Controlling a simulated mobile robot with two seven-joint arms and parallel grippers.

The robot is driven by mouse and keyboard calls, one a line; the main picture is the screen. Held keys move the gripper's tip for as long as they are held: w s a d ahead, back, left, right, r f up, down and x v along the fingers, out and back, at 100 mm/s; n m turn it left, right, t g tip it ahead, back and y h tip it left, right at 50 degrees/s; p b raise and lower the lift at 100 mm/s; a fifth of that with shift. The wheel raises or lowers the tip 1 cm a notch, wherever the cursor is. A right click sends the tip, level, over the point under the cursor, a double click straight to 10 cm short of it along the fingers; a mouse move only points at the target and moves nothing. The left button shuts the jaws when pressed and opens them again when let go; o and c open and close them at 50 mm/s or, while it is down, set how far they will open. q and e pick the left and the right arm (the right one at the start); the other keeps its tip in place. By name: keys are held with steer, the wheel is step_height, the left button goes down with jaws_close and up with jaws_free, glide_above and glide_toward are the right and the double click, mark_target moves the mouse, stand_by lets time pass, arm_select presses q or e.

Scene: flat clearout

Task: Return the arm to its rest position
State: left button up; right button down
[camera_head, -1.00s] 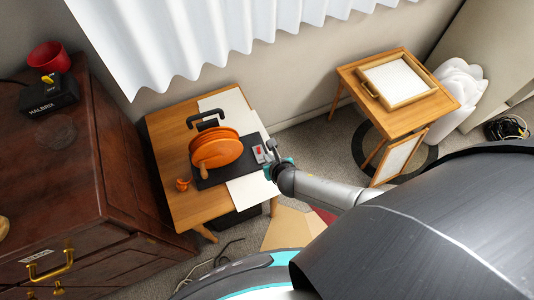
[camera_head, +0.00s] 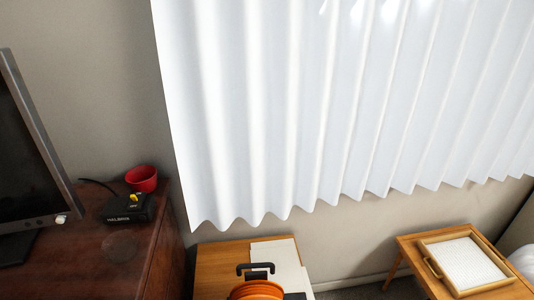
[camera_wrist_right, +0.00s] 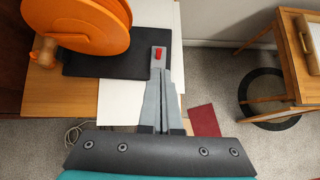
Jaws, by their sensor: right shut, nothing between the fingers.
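My right gripper (camera_wrist_right: 163,80) shows in the right wrist view, its two grey fingers shut together with nothing between them. Its tips overlap a grey box with a red switch (camera_wrist_right: 158,54) in the picture; I cannot tell the gap between them. The orange cable reel (camera_wrist_right: 80,25) is at the upper left of that view, on a black mat (camera_wrist_right: 105,66). In the head view only the top of the reel (camera_head: 256,290) shows at the bottom edge. Neither of my arms shows in the head view.
A wooden table (camera_head: 215,265) holds the reel and a white sheet (camera_head: 275,252). A dark cabinet (camera_head: 75,265) at left carries a monitor (camera_head: 25,150), a red cup (camera_head: 141,178) and a black box (camera_head: 128,209). A small table with a framed tray (camera_head: 465,262) stands right. A white curtain (camera_head: 330,100) hangs behind.

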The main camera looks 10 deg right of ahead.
steer(key=s+d+f+m+g+b, duration=0.35)
steer(key=s+f+m+b, duration=0.35)
steer(key=s+f+m, duration=0.85)
steer(key=s+f+m+g+b, duration=0.2)
steer(key=s+f+m, duration=0.4)
steer(key=s+m, duration=0.2)
steer(key=s+a+f+m+g+b, duration=0.1)
steer(key=s+f+m+g+b, duration=0.1)
steer(key=s+f+m, duration=0.4)
steer(key=s+m+b, duration=0.1)
steer(key=s+m, duration=0.2)
steer(key=s, duration=0.1)
steer(key=shift+f+b, duration=0.25)
steer(key=shift+b, duration=0.05)
